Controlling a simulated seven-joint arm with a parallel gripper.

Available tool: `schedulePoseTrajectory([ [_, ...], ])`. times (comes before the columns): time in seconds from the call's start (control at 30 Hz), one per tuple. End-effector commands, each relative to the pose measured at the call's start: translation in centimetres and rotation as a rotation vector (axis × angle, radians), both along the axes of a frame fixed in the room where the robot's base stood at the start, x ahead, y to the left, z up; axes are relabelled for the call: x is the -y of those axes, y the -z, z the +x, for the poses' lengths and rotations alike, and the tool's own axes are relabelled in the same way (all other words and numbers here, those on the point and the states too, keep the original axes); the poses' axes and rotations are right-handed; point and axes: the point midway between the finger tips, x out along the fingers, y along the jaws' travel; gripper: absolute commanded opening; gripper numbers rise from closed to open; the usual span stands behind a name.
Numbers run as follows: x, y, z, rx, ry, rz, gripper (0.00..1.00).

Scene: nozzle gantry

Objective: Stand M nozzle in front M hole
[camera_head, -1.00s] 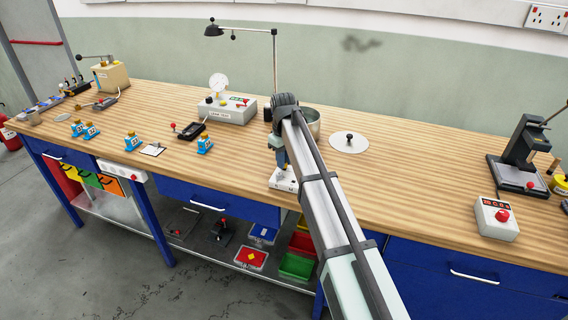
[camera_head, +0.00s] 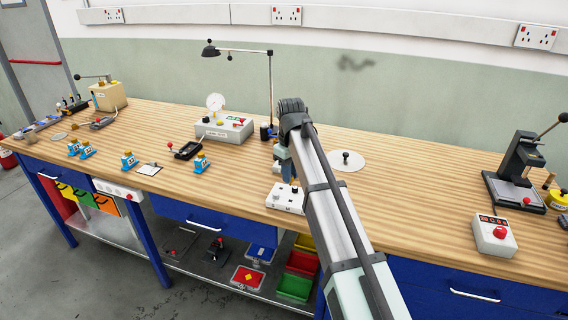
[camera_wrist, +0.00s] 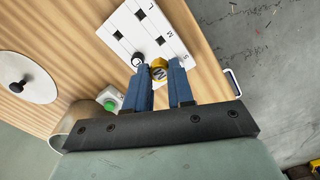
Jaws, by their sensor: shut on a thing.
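My gripper (camera_wrist: 160,80) is shut on a yellow nozzle (camera_wrist: 159,71) with a dark top; its mark is too small to read surely. The nozzle is over the edge of the white block (camera_wrist: 127,24), which has dark square holes and the letters L, M and S along one side. Beside the nozzle, a dark round opening with a pale rim (camera_wrist: 138,59) sits on the block; I cannot tell whether it is a hole or a fitted part. In the head view, my gripper (camera_head: 290,178) is above the white block (camera_head: 284,200), partly hidden by my arm. Contact between nozzle and block cannot be told.
A green button box (camera_wrist: 110,100) and a metal pot (camera_wrist: 80,117) are close to my gripper. A round plate with a knob (camera_head: 346,161) lies behind my arm. A gauge box (camera_head: 224,129) and blue-and-yellow parts (camera_head: 201,163) stand left.

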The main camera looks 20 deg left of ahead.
Motion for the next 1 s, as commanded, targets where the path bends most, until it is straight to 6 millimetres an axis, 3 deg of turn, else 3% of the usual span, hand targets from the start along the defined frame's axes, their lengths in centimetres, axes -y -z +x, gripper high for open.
schedulePoseTrajectory([
  [0.73,0.2,4.4,-0.2,-0.001,0.000,0.000,0.00],
  [1.0,0.2,5.1,-0.2,0.000,0.000,0.001,0.00],
])
